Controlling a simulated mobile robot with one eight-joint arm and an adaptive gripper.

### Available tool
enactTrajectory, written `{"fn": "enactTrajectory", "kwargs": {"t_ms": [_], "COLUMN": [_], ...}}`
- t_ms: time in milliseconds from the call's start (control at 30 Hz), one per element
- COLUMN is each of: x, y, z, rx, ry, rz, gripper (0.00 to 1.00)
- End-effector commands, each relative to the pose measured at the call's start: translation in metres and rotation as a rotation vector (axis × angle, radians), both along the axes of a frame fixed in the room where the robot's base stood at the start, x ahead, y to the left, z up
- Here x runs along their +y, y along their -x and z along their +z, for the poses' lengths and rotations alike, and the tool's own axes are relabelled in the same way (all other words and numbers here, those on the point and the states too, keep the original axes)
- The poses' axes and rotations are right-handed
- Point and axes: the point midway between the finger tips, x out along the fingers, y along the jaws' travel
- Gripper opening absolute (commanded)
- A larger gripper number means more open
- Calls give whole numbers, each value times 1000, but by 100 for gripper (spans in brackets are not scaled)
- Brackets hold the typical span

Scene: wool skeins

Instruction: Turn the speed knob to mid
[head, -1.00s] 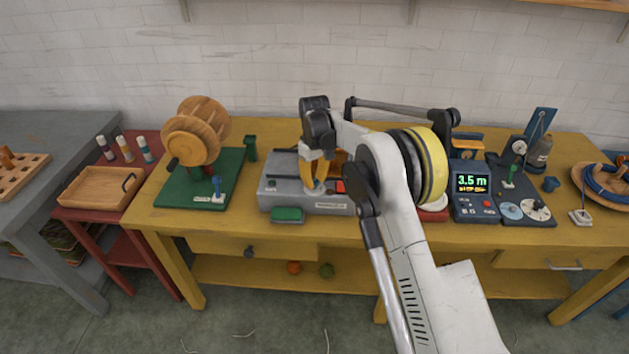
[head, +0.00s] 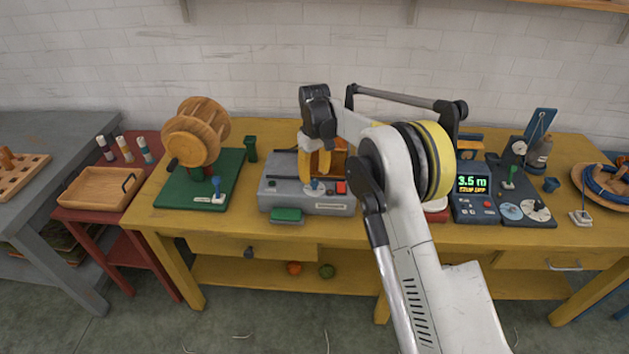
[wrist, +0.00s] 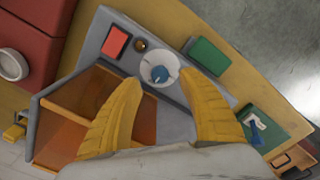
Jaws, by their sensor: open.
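The speed knob is likely the blue knob (wrist: 160,74) on a round white dial (wrist: 148,63), on the front of a grey machine (head: 281,190). The dial also shows small in the head view, just below my fingertips. My gripper (head: 316,172) points down over the machine with its yellow fingers apart. In the wrist view my open gripper (wrist: 160,80) has one finger on each side of the dial, with the knob between and slightly beyond the tips. I cannot tell whether a finger touches it. The knob's pointer and the dial marks are too small to read.
A red button (wrist: 115,42) and a small brown knob (wrist: 139,44) sit beside the dial. An orange see-through cover (wrist: 90,100) stands behind it. A green pad (head: 287,215) lies in front. A display unit (head: 473,200) reading 3.5 m stands to the right.

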Motion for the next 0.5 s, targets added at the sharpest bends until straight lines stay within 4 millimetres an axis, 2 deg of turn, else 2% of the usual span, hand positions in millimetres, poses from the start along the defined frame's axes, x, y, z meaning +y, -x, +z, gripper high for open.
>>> {"fn": "enactTrajectory", "kwargs": {"t_ms": [100,233,400,500], "x": [0,0,0,0], "y": [0,0,0,0], "z": [29,56,79,85], "rx": [0,0,0,0], "ry": [0,0,0,0], "rz": [0,0,0,0], "gripper": [47,47,47,47]}}
